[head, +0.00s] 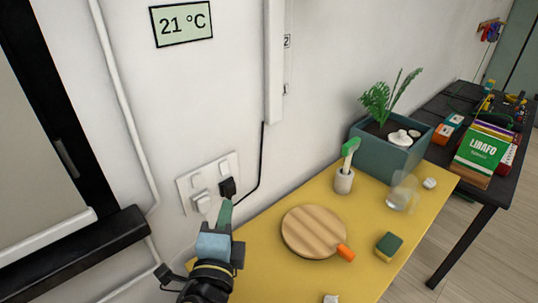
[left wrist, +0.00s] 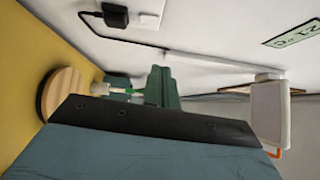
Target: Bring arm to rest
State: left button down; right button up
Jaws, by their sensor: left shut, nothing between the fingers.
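My left gripper (head: 225,212) shows in the head view at the lower middle, with a blue-grey body and dark green fingers pointing up. It is shut and empty, in front of the wall near the socket and left of the yellow table (head: 262,276). In the left wrist view its green fingers (left wrist: 161,84) stand close together beyond the dark plate and blue-grey body. I cannot tell whether it touches anything. My right gripper is in neither view.
A white wall socket (head: 188,182) with a black plug (head: 227,187) is close behind the gripper. The table holds a round wooden board (head: 313,231), a cup with a green-headed brush (head: 344,181), a glass (head: 401,194), a sponge (head: 388,246) and a planter (head: 385,155).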

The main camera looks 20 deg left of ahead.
pick_arm(q)
jog(key=s+a+f+n+g, duration=0.3)
jog(key=f+n+g, duration=0.1)
jog(key=f+n, duration=0.15)
jog(key=s+a+f+n+g, duration=0.2)
jog(key=s+f+n+g, duration=0.2)
jog(key=f, duration=0.3)
jog(key=s+d+f+n+g+h, duration=0.3)
jog(key=s+f+n+g+h, duration=0.3)
jog(key=s, duration=0.4)
notch_tip(320, 180, down, 25)
jog(key=s+m+g+y, duration=0.1)
jog(key=s+m+g, duration=0.1)
jog(key=s+a+f+g, duration=0.1)
jog(key=s+a+f, duration=0.2)
jog(key=s+f, duration=1.1)
jog(key=shift+s+a+f+y, duration=0.2)
jog(key=shift+s+y, duration=0.1)
jog(key=shift+s, duration=0.6)
